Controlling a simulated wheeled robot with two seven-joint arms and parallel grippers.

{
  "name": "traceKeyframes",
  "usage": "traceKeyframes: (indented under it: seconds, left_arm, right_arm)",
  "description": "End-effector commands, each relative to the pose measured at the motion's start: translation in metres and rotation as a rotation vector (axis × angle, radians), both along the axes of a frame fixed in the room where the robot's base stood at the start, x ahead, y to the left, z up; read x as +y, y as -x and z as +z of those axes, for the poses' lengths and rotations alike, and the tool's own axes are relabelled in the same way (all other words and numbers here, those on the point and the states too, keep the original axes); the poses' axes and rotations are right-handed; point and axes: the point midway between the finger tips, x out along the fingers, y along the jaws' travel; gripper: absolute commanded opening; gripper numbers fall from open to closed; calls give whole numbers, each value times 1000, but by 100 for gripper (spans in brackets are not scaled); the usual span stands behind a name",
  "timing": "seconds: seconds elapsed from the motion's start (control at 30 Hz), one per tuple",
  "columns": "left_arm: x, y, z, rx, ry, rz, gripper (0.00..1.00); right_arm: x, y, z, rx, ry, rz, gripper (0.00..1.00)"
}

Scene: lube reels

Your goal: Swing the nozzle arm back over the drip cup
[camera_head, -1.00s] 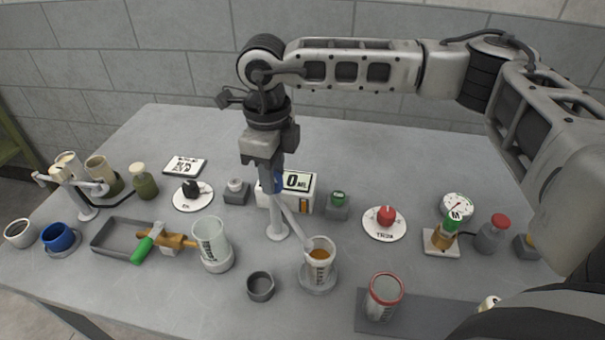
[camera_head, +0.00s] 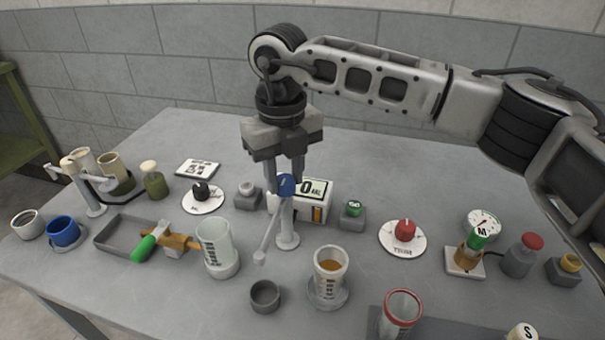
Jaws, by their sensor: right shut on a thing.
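The nozzle arm (camera_head: 269,238) is a pale grey bar on an upright post (camera_head: 286,228) with a round foot. It has a blue knob (camera_head: 285,187) at its top. My right gripper (camera_head: 285,182) comes down from above and is shut on the blue knob. The nozzle arm slopes toward the front left, its tip (camera_head: 260,258) showing just behind the small dark grey drip cup (camera_head: 265,297). Whether the tip is exactly over the cup, I cannot tell. A clear beaker with amber liquid (camera_head: 328,268) stands on a round base, right of the tip. My left gripper is not in view.
A clear beaker (camera_head: 215,245) stands close left of the nozzle tip. A white readout box (camera_head: 316,203) sits behind the post. A red dial (camera_head: 404,232) and a red-rimmed jar (camera_head: 400,312) are to the right. A green-handled valve (camera_head: 150,245) lies left.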

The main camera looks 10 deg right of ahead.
Motion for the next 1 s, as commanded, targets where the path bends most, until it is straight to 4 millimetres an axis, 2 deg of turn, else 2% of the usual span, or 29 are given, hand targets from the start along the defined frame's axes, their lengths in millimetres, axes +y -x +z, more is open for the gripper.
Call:
traceKeyframes:
  seconds: [0.47, 0.5, 0.57, 0.87, 1.0]
  left_arm:
    - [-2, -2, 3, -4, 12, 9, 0]
    - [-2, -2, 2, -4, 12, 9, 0]
    - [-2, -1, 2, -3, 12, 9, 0]
    - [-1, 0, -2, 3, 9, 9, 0]
    - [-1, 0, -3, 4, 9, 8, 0]
  right_arm:
    - [4, -2, 2, -9, -5, -10, 0]
    - [4, -2, 2, -9, -6, -10, 37]
    - [4, -2, 2, -9, -5, -10, 53]
    - [3, -1, 2, -4, -3, -9, 53]
    - [4, -1, 13, -6, -4, -9, 53]
